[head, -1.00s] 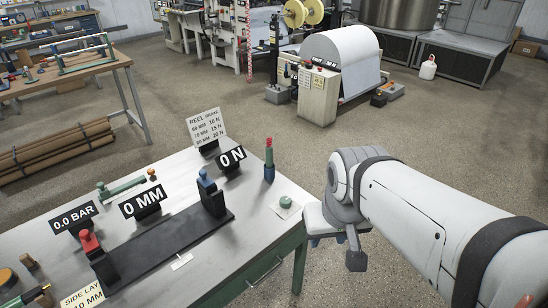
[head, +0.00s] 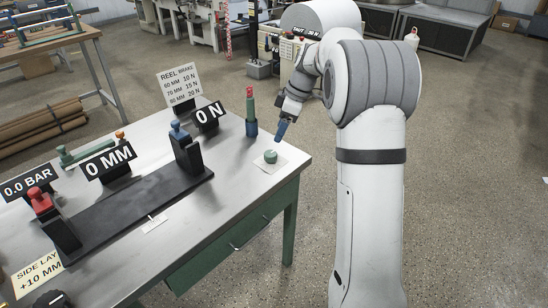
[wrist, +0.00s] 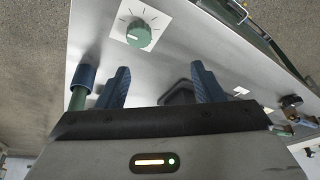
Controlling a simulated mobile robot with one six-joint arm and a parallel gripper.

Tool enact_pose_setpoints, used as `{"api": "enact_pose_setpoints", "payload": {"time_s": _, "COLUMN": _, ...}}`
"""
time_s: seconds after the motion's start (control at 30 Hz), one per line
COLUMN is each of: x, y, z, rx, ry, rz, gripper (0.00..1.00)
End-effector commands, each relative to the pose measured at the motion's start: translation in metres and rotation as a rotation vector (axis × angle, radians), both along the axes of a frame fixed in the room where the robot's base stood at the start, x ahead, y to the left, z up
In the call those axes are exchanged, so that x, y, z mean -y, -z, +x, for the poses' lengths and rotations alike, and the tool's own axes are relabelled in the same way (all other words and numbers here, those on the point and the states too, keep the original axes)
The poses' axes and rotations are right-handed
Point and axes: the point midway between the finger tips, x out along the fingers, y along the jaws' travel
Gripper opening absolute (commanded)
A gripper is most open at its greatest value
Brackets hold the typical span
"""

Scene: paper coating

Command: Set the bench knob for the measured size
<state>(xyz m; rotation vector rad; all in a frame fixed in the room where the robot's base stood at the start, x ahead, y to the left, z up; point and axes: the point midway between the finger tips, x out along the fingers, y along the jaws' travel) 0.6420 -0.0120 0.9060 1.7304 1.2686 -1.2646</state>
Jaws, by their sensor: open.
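The green bench knob (head: 271,156) sits on a white dial plate (head: 262,163) near the right end of the bench. In the wrist view the knob (wrist: 138,35) shows at the top with tick marks around it on the plate. My gripper (head: 281,131) is above the bench's right end, a little above and right of the knob and apart from it. Its blue fingers (wrist: 160,82) are spread with nothing between them. The "0 MM" display (head: 108,160) and "0 N" display (head: 208,116) stand on the bench. The reel brake card (head: 180,84) lists sizes and forces.
A blue holder with a green, red-topped stick (head: 251,112) stands left of my gripper. A black rail with a blue-topped block (head: 184,150) and a red-topped block (head: 54,222) lies along the bench. A "0.0 BAR" display (head: 28,183) stands at left. The floor at right is clear.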

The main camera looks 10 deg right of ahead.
Motion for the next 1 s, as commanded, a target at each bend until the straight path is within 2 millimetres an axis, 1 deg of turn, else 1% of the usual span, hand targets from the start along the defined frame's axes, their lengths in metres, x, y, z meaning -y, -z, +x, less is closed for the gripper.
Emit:
{"api": "enact_pose_setpoints", "payload": {"time_s": 0.03, "x": 0.003, "y": 0.022, "z": 0.013, "rx": 0.011, "ry": -0.046, "rz": 0.012, "gripper": 0.61}}
{"api": "enact_pose_setpoints", "payload": {"time_s": 0.1, "x": 0.006, "y": 0.034, "z": 0.025, "rx": 0.028, "ry": -0.101, "rz": 0.026, "gripper": 0.61}}
{"api": "enact_pose_setpoints", "payload": {"time_s": 0.23, "x": 0.008, "y": 0.046, "z": 0.036, "rx": 0.049, "ry": -0.16, "rz": 0.039, "gripper": 0.61}}
{"api": "enact_pose_setpoints", "payload": {"time_s": 0.37, "x": 0.004, "y": 0.058, "z": 0.039, "rx": 0.053, "ry": -0.177, "rz": 0.044, "gripper": 0.61}}
{"api": "enact_pose_setpoints", "payload": {"time_s": 0.6, "x": -0.011, "y": 0.094, "z": 0.04, "rx": 0.051, "ry": -0.178, "rz": 0.042, "gripper": 0.61}}
{"api": "enact_pose_setpoints", "payload": {"time_s": 0.7, "x": -0.016, "y": 0.106, "z": 0.042, "rx": 0.052, "ry": -0.177, "rz": 0.042, "gripper": 0.61}}
{"api": "enact_pose_setpoints", "payload": {"time_s": 0.83, "x": -0.021, "y": 0.115, "z": 0.042, "rx": 0.054, "ry": -0.176, "rz": 0.041, "gripper": 0.61}}
{"api": "enact_pose_setpoints", "payload": {"time_s": 1.0, "x": -0.022, "y": 0.118, "z": 0.043, "rx": 0.053, "ry": -0.177, "rz": 0.041, "gripper": 0.61}}
